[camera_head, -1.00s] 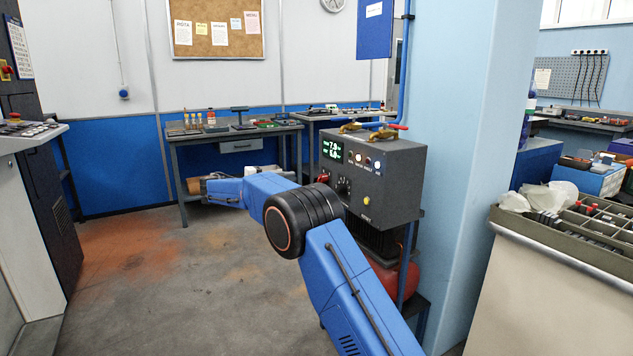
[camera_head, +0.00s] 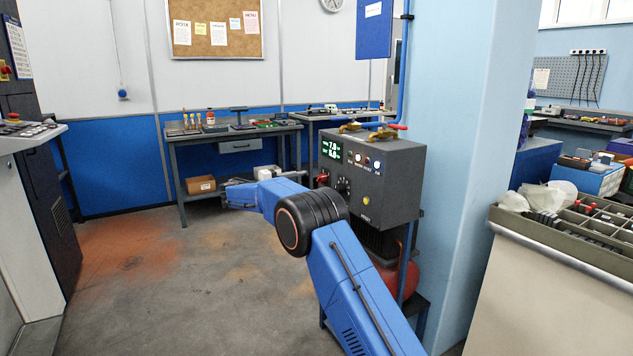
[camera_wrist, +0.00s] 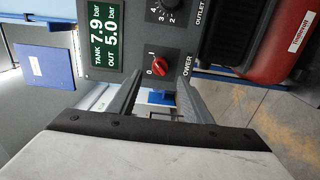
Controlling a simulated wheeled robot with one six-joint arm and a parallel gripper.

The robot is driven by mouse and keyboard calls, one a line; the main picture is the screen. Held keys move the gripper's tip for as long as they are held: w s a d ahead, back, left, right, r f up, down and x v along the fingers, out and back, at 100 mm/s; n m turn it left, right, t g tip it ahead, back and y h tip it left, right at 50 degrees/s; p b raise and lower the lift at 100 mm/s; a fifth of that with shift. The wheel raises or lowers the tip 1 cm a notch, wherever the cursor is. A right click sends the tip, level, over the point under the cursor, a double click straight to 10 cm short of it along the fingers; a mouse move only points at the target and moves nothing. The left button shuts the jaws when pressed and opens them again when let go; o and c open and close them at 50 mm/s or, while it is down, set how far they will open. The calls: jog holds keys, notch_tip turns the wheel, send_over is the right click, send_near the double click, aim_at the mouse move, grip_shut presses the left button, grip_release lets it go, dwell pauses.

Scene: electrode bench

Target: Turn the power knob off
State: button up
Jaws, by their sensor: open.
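The red power knob (camera_wrist: 159,65) sits on the dark panel in the wrist view, between a 0 and a 1 mark beside the POWER label. Which mark it points at is hard to tell. My gripper (camera_wrist: 158,82) is open, its two fingers reaching towards the panel on either side of the knob, with no clear contact. In the head view the knob (camera_head: 323,178) is a small red spot below the green display on the grey control box (camera_head: 390,190), and my gripper (camera_head: 298,174) is small, just left of the panel.
A numbered black dial (camera_wrist: 167,11) is above the knob in the wrist view, and the display (camera_wrist: 104,38) reads 7.9 and 5.0 bar. A red tank (camera_head: 405,275) is below the box. A workbench (camera_head: 215,135) stands behind; the floor at left is clear.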

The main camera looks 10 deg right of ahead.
aim_at(318, 180)
jog(key=x, duration=0.7)
jog(key=shift+w+d, duration=0.1)
jog(key=shift+d, duration=0.15)
jog(key=shift+f, duration=0.1)
jog(key=c, duration=1.1)
